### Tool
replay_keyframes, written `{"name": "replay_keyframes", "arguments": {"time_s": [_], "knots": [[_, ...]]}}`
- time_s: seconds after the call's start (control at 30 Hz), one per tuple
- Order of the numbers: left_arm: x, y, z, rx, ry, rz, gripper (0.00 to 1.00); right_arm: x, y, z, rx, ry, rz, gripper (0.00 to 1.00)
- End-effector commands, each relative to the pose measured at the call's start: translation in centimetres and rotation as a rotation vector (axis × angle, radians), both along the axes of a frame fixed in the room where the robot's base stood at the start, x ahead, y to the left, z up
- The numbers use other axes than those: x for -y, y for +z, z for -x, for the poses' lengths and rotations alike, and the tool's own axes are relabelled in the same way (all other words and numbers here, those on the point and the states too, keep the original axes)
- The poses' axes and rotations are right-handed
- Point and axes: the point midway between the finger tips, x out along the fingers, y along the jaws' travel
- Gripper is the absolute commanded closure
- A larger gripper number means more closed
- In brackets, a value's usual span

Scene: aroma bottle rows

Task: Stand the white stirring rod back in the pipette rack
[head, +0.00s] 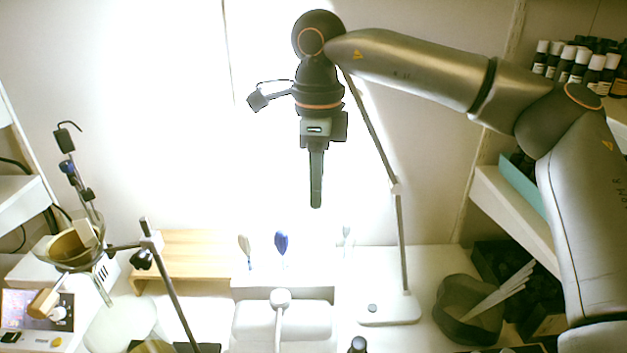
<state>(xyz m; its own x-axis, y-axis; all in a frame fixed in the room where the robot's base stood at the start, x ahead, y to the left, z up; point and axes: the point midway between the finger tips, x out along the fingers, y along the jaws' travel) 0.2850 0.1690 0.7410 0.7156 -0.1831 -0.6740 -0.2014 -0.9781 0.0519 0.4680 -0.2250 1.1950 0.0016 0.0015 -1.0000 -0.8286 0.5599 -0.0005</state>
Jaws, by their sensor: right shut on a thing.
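My right gripper (316,203) hangs in front of the bright wall, fingers pointing down, seen nearly edge-on. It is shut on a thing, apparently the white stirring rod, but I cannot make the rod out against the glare. Below it, well apart, stands a white block that looks like the pipette rack (252,282). A blue-headed piece (281,243) and a pale beige-headed piece (245,249) stand upright at it. A faint whitish piece (347,238) stands just right of them. The rack's holes are not clear. My left gripper is out of view.
A lamp base (390,309) with a thin upright pole stands right of the rack. A wooden stand (195,255) is to the left, near a clamp stand (166,285). A grey container (466,310) with white strips sits right. Bottles (575,60) line the upper right shelf.

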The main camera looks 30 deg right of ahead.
Motion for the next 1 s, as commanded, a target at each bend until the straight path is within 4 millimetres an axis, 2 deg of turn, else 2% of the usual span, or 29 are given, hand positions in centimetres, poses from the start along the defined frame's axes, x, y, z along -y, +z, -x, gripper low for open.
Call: {"name": "replay_keyframes", "arguments": {"time_s": [0.3,0.8,1.0], "knots": [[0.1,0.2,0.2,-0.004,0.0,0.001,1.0,-0.1,0.1,0.0,-0.001,0.001,-0.001,1.0],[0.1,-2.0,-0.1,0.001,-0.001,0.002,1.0,0.0,-3.1,0.0,-0.001,0.001,0.0,1.0],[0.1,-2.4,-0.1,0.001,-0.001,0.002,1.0,0.0,-3.8,0.0,-0.001,0.0,0.001,1.0]]}}
